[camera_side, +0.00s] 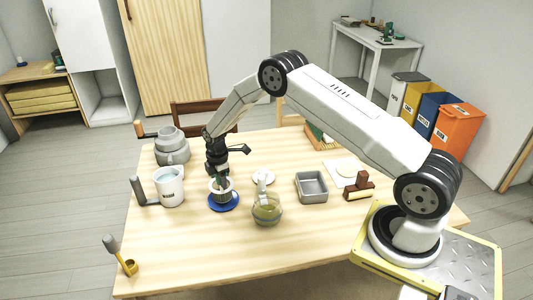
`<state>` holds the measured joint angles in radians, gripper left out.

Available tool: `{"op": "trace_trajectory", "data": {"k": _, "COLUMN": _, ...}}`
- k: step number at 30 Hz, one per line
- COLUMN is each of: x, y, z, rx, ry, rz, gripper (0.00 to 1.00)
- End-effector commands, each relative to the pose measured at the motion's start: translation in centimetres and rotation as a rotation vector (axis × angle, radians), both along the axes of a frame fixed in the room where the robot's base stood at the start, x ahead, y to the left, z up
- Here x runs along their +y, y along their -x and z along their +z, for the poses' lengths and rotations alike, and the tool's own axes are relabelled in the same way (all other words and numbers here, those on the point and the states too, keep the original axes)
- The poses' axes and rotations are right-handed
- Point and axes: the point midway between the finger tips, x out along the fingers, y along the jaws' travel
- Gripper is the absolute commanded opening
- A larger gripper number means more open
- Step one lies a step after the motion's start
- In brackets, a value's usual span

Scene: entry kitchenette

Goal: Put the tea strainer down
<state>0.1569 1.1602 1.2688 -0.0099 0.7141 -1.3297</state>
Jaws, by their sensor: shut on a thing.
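My gripper (221,178) points down over a blue saucer (224,208) left of the table's middle. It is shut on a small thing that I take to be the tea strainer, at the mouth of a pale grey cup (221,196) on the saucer. The fingers and cup hide most of the strainer, so I cannot tell whether it touches the rim. A round glass pot (266,212) with yellow-green liquid stands just right of the saucer.
A white jug (170,187) with a grey handle stands left of the cup, with grey stacked pots (172,148) behind. A grey square tin (312,187) and brown block (359,186) are to the right. The front middle is clear.

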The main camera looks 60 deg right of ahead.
Motion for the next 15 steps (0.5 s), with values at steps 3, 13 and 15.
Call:
{"op": "trace_trajectory", "data": {"k": 3, "x": -0.01, "y": -0.04, "z": -0.83, "rx": -0.001, "ry": 0.0, "rz": 0.0, "gripper": 0.0}}
{"op": "trace_trajectory", "data": {"k": 13, "x": -0.01, "y": -0.03, "z": -1.03, "rx": -0.002, "ry": 0.001, "rz": 0.0, "gripper": 0.0}}
{"op": "trace_trajectory", "data": {"k": 15, "x": -0.01, "y": -0.02, "z": -1.17, "rx": -0.001, "ry": 0.0, "rz": 0.0, "gripper": 0.0}}
